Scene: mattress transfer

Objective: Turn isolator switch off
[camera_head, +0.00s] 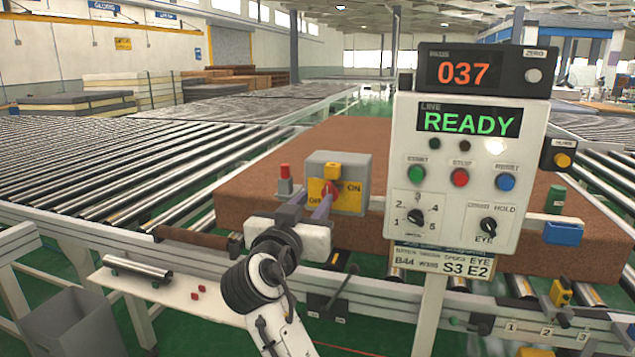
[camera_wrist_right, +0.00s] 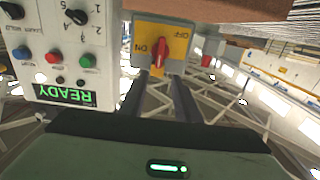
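The isolator switch (camera_head: 350,170) is a grey box with a yellow plate, OFF on the left and ON on the right, and a red handle (camera_head: 332,189). In the upside-down right wrist view, the red handle (camera_wrist_right: 160,53) looks roughly vertical between the two labels. My right gripper (camera_head: 306,206) is in front of the box, its two fingers apart. In the wrist view, the fingers of the right gripper (camera_wrist_right: 160,80) point at the plate on either side below the handle, with a gap between them; contact is not visible. My left gripper is out of view.
The control panel (camera_head: 468,150) reading READY stands close on the right. A red-topped button box (camera_head: 285,180) is just left of the switch. A brown mattress (camera_head: 270,180) lies behind on roller conveyors (camera_head: 120,170). A white shelf (camera_head: 170,290) and grey bin (camera_head: 80,325) are at lower left.

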